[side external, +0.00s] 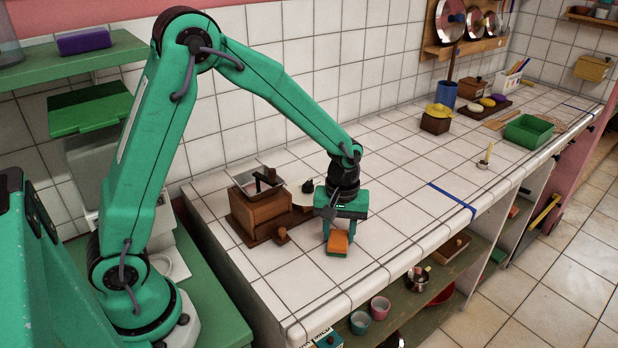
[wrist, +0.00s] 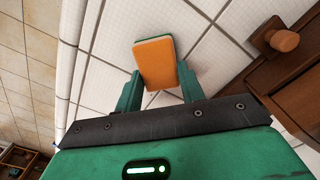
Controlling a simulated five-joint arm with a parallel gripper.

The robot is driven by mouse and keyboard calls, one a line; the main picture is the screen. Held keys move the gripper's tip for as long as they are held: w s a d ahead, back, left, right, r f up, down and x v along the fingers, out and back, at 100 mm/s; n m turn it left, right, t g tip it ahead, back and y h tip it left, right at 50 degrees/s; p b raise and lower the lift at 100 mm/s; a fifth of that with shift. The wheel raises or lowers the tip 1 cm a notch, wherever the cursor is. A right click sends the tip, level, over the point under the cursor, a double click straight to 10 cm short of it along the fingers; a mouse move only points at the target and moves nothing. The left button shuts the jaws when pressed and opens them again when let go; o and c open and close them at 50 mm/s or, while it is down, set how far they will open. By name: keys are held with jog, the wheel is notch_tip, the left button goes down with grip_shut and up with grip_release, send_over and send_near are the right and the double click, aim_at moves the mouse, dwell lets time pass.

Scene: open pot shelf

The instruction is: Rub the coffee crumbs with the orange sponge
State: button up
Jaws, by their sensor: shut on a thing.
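The orange sponge (side external: 338,243) has an orange face and a green layer along its lower edge. It is at the white tiled counter near the front edge, just below my gripper (side external: 338,230). In the wrist view the orange sponge (wrist: 158,62) sits between the two green fingers of my gripper (wrist: 159,88), which is shut on it. Whether the sponge touches the tiles I cannot tell. I cannot make out any coffee crumbs in either view.
A wooden coffee grinder (side external: 258,208) stands on a brown board to the left of my gripper; its knob (wrist: 284,41) shows in the wrist view. Tiles to the right are clear up to a blue tape line (side external: 453,199). Cups (side external: 380,307) stand on the shelf below.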

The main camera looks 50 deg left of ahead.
jog(key=shift+s, duration=1.55)
jog(key=shift+s+a, duration=0.15)
jog(key=shift+a, duration=0.4)
jog(key=shift+w+d+r, duration=0.1)
jog(key=shift+w, duration=2.25)
jog(key=shift+w+f, duration=0.2)
jog(key=shift+w, duration=0.15)
jog(key=shift+w+r, duration=0.2)
jog(key=shift+w, duration=0.95)
jog(key=shift+w+f, duration=0.2)
jog(key=shift+w, duration=0.15)
jog(key=shift+w+r, duration=0.15)
jog(key=shift+w, duration=1)
jog(key=shift+s, duration=5.4)
notch_tip(320, 180, up, 8)
